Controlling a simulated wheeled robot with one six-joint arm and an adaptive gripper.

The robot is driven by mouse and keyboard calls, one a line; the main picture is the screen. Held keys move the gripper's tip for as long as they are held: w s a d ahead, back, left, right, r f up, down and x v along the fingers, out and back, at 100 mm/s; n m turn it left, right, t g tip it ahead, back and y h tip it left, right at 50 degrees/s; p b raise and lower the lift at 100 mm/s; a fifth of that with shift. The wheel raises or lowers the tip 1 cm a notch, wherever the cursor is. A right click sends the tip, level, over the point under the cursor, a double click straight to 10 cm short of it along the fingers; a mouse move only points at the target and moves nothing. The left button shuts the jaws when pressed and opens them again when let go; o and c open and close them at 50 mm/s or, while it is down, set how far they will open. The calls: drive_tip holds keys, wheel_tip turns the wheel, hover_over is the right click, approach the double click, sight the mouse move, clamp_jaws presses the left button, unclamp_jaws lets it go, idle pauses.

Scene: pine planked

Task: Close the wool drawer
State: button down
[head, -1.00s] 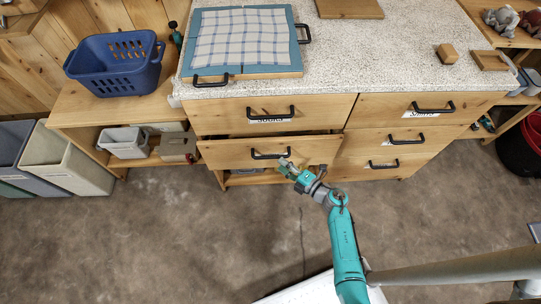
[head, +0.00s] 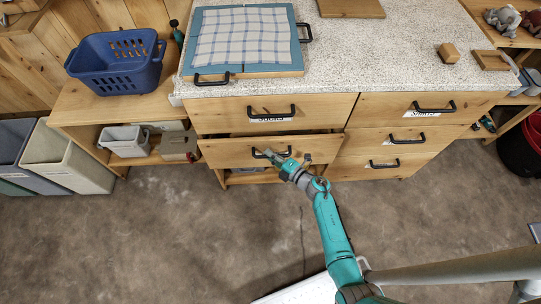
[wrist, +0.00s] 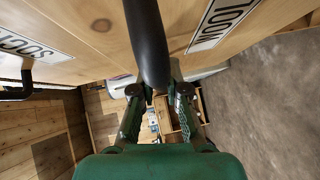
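The wool drawer (head: 225,155) is the lower left drawer of the wooden cabinet. It stands out a little, with a dark gap above its front. Its black bar handle (head: 258,153) is partly covered by my gripper (head: 277,157). In the wrist view the handle (wrist: 150,45) runs between the two fingers of my gripper (wrist: 160,92), and the WOOL label (wrist: 220,20) shows beside it. The fingers are apart, one on each side of the handle; I see no clear grip on it.
The shut SOCKS drawer (head: 235,115) is directly above. More shut drawers (head: 370,145) are to the right. The speckled countertop (head: 370,60) carries a board with checked cloth (head: 240,40). A blue basket (head: 115,62) stands on the left shelf.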

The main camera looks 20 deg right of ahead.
sight(270, 147)
drive_tip(key=shift+w+d, duration=0.35)
drive_tip(key=shift+w, duration=0.6)
drive_tip(key=shift+w+d, duration=0.3)
drive_tip(key=shift+w, duration=0.6)
drive_tip(key=c, duration=1.2)
unclamp_jaws()
drive_tip(key=shift+w, duration=0.1)
drive_tip(key=v, duration=1.2)
drive_tip(key=shift+f, duration=0.1)
drive_tip(key=shift+a, duration=0.1)
